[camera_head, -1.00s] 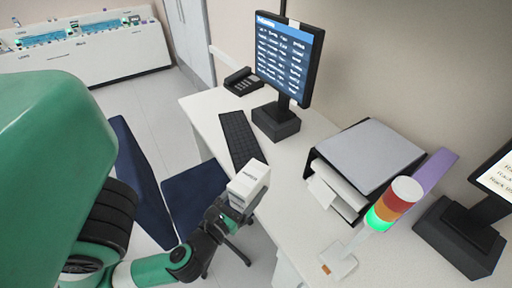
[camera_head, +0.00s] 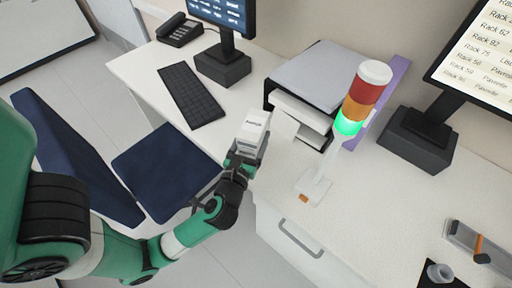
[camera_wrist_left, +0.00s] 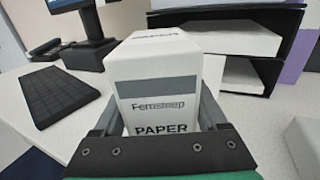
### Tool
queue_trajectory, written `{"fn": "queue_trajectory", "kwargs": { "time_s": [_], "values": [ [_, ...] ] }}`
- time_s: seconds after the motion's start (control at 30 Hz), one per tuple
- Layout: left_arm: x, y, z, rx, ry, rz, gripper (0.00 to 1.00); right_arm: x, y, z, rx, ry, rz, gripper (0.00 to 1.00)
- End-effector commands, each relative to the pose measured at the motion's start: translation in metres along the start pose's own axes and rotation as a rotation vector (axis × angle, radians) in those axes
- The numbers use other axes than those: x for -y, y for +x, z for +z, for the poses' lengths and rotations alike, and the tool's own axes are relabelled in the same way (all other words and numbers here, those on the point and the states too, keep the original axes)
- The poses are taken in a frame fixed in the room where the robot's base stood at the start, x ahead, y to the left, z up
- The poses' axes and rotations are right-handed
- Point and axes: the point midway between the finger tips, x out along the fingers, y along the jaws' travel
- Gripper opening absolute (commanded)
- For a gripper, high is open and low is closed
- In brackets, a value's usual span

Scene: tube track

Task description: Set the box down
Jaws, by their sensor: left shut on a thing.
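A small white box (camera_head: 253,132) with a grey label is held by my left gripper (camera_head: 242,158) near the front edge of the white desk (camera_head: 285,190). In the left wrist view the box (camera_wrist_left: 155,75) stands between the two fingers, its label reading "PAPER" facing the camera. My left gripper (camera_wrist_left: 160,125) is shut on it. The gripper hides the lower part of the box, and I cannot tell whether it touches the desk. My right gripper is not in view.
A keyboard (camera_head: 191,95), a phone (camera_head: 180,29) and a monitor (camera_head: 222,66) stand left on the desk. A paper tray (camera_head: 318,75) is behind the box. A signal light (camera_head: 361,95) stands right of it. A blue chair (camera_head: 168,170) is in front of the desk.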

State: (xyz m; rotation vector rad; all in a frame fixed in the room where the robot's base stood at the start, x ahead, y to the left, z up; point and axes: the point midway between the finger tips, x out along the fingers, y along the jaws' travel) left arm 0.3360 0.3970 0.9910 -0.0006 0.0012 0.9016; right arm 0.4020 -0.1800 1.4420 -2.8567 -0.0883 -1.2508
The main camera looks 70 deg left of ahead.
Motion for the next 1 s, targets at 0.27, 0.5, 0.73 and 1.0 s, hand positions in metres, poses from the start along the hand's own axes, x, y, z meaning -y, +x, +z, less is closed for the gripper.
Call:
{"fn": "queue_trajectory", "kwargs": {
  "time_s": [0.27,0.5,0.73,1.0],
  "values": [
    [0.007,0.007,-0.023,0.0,0.001,0.001,0.14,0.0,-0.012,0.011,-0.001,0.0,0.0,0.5],
    [0.006,0.006,-0.04,0.002,-0.001,0.0,0.14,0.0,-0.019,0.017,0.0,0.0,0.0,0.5],
    [0.006,0.006,-0.043,0.001,-0.001,0.0,0.14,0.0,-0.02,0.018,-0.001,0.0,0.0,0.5],
    [0.006,0.006,-0.043,0.001,-0.001,0.0,1.0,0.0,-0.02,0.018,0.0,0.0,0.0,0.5]
  ]
}}
